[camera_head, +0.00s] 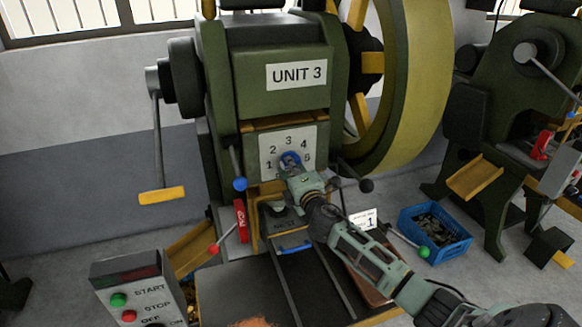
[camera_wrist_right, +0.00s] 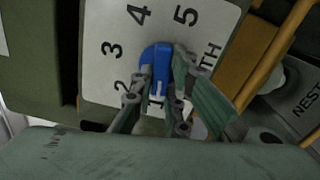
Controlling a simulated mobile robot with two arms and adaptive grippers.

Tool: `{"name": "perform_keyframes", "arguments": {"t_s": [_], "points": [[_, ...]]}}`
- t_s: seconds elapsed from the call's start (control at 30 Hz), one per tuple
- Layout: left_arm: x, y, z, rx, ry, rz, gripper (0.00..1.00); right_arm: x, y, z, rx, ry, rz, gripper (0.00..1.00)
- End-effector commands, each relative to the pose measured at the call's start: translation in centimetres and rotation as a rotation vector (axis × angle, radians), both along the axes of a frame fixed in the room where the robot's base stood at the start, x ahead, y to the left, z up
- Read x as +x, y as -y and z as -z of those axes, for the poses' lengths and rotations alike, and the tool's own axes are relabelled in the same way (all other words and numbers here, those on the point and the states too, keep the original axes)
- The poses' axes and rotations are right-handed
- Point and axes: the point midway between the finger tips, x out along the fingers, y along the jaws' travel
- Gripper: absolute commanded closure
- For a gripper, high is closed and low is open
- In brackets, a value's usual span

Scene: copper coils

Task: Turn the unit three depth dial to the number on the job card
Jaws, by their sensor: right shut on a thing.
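The depth dial is a blue knob (camera_head: 289,158) on a white number plate (camera_head: 311,136) below the UNIT 3 sign (camera_head: 297,73). My right gripper (camera_head: 290,167) is shut on the knob. In the right wrist view, the fingers (camera_wrist_right: 163,80) stand on either side of the blue knob (camera_wrist_right: 156,58). Numbers 2, 3, 4 and 5 show around it on the plate (camera_wrist_right: 95,75); the 1 is partly covered by the fingers. I cannot tell which number the knob points at. The job card (camera_head: 364,219) reads 1. My left gripper is out of view.
A blue crate (camera_head: 436,233) stands on the floor to the right. Levers with blue (camera_head: 240,184), red (camera_head: 214,249) and green (camera_head: 425,252) knobs stick out nearby. A large flywheel (camera_head: 425,80) is at the right.

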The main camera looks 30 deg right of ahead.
Motion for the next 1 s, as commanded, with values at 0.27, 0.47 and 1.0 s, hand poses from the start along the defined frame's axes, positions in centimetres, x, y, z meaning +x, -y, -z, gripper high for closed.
{"name": "perform_keyframes", "arguments": {"t_s": [0.27, 0.47, 1.0], "points": [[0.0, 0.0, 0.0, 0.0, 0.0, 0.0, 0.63, 0.0, 0.0, 0.1, 0.002, -0.002, -0.001, 0.72], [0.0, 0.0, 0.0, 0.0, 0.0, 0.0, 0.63, 0.0, 0.0, 0.1, 0.002, 0.0, 0.0, 0.67], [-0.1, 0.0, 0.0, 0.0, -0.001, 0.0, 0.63, -5.6, -1.4, 0.3, 0.003, -0.004, -0.002, 0.67]]}}
